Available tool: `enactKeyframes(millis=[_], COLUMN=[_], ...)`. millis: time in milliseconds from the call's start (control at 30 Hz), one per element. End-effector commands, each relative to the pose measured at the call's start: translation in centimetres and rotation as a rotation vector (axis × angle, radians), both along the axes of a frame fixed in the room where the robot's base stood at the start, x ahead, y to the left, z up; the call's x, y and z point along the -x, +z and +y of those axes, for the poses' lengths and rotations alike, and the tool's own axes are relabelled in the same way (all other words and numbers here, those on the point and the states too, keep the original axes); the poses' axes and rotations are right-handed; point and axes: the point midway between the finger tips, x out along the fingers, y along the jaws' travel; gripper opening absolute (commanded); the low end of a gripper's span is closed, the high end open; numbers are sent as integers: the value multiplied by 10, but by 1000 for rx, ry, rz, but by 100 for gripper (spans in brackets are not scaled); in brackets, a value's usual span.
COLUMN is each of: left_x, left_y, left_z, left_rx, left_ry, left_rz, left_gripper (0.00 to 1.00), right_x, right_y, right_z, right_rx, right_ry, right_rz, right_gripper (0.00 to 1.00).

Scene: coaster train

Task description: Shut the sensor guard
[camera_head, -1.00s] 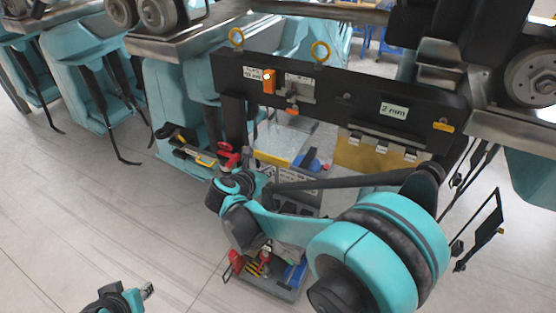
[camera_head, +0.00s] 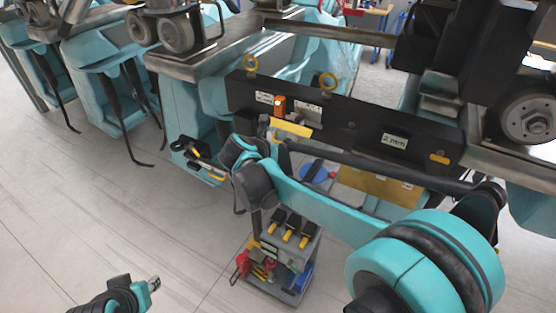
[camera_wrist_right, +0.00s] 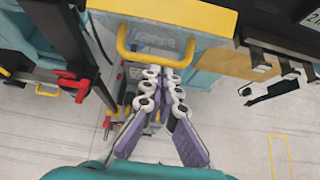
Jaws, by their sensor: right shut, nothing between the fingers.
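The sensor guard seems to be the yellow-edged flap (camera_head: 290,128) just under the black beam, below the orange sensor (camera_head: 280,104) in the head view. In the right wrist view the yellow flap (camera_wrist_right: 170,12) fills the top, with a yellow loop handle (camera_wrist_right: 122,50) hanging from it. My right gripper (camera_wrist_right: 160,78) is shut and empty, its tips just below the loop; I cannot tell whether they touch it. In the head view my right wrist hides its fingers. My left gripper (camera_head: 153,283) is far from the beam at lower left; its jaws are too small to judge.
The black beam (camera_head: 350,130) carries two yellow rings and a "2 mm" label. A second yellow panel (camera_head: 375,187) hangs to the right, behind my arm. A tool trolley (camera_head: 285,250) stands below. A red part (camera_wrist_right: 80,88) is left of the right fingers. Floor at left is clear.

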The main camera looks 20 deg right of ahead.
Motion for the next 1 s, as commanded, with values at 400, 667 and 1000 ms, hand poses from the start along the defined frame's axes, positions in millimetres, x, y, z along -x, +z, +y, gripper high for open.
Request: enactKeyframes(millis=[400,667,1000], left_x=[0,0,0], left_y=[25,40,50], left_z=[0,0,0], left_rx=[0,0,0], left_ry=[0,0,0], left_rz=[0,0,0], left_gripper=[31,31,31], right_x=[-33,-52,-64], right_y=[47,60,63], right_z=[-39,-61,-76], right_rx=[1,-108,-196], right_ry=[-2,-3,-1], right_rz=[0,90,167], right_gripper=[0,0,0])
